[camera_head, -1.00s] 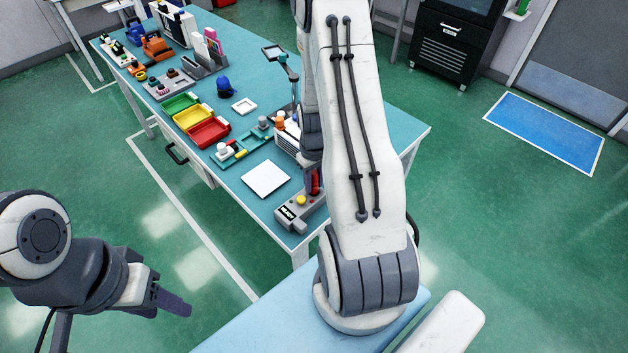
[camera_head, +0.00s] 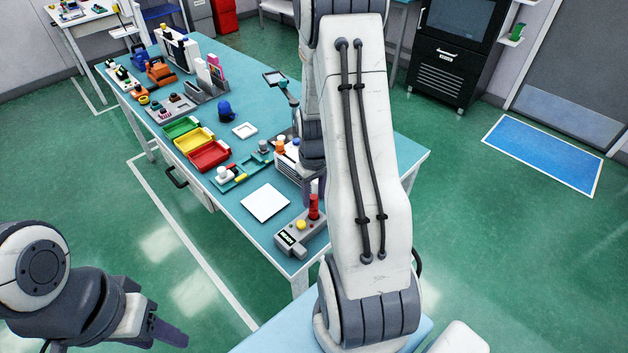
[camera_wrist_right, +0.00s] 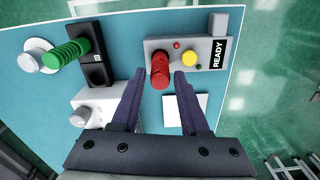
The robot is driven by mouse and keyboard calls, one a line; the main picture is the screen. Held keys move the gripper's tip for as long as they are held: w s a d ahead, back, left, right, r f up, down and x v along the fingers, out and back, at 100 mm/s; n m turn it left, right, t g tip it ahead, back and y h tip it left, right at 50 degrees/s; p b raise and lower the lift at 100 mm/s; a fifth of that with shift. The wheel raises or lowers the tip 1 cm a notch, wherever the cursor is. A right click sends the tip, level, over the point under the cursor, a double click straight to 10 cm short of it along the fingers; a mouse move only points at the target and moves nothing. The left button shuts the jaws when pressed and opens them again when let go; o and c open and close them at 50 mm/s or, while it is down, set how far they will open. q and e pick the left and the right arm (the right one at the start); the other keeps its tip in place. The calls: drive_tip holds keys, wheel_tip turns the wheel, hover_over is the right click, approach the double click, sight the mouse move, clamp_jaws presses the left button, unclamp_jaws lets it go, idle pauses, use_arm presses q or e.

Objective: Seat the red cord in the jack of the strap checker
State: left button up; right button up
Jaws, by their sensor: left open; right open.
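The strap checker is a grey box (camera_head: 291,241) at the table's near right corner, with a yellow button and a READY label in the right wrist view (camera_wrist_right: 205,46). The red cord's plug (camera_head: 314,207) stands upright at the checker's far end. In the right wrist view the red plug (camera_wrist_right: 160,72) is between the fingertips of my open right gripper (camera_wrist_right: 159,76), with gaps at both sides. How deep it sits in the jack cannot be told. In the head view my right arm largely hides that gripper. My left gripper (camera_head: 172,332) is open and empty, away from the table.
A white square plate (camera_head: 265,202) lies left of the checker. Red (camera_head: 210,156), yellow and green trays stand farther back. The right wrist view shows a green coiled part (camera_wrist_right: 66,53) at a black unit and a grey box with a knob (camera_wrist_right: 90,108).

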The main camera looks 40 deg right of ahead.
wheel_tip(320, 180, up, 7)
drive_tip(key=shift+r, duration=0.1)
drive_tip(key=s+a+r+n, duration=0.1)
drive_tip(key=a+r+n, duration=0.15)
drive_tip(key=a, duration=0.65)
drive_tip(key=a+r+n, duration=0.1)
drive_tip(key=a+r, duration=0.2)
drive_tip(key=a, duration=0.5)
drive_tip(key=s+a+r+n, duration=0.1)
drive_tip(key=s+a+n, duration=0.1)
drive_tip(key=s+a, duration=0.5)
drive_tip(key=s+a+r+n+y, duration=0.1)
drive_tip(key=s+a+r+n, duration=0.1)
drive_tip(key=s+a, duration=0.5)
drive_tip(key=shift+s+r+n, duration=0.25)
drive_tip(key=shift+s+n, duration=0.1)
drive_tip(key=shift+s, duration=0.3)
